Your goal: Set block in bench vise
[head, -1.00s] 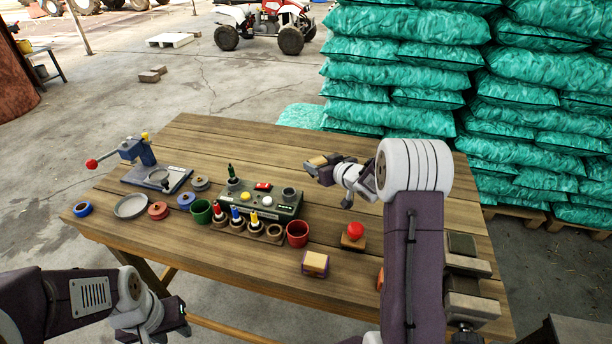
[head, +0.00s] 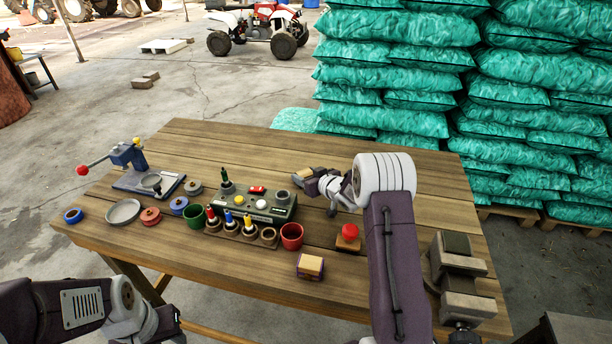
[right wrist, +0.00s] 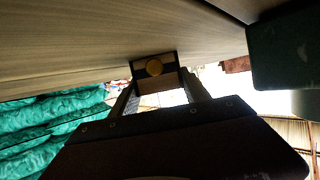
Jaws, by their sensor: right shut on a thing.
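In the head view the block is small and partly hidden by the gripper. The bench vise (head: 462,283), grey with pale jaws and a dark green-grey part, stands at the table's right edge, apart from the gripper. My left gripper (head: 172,326) is at the lower left, in front of the table; its fingers are unclear.
A control box (head: 262,208), a holder with several screwdriver-like tools (head: 243,232), a red cup (head: 292,236), a red button on a wooden base (head: 348,238) and a yellow-topped block (head: 310,266) stand on the table (head: 210,262). A blue lever press (head: 127,155) is at left.

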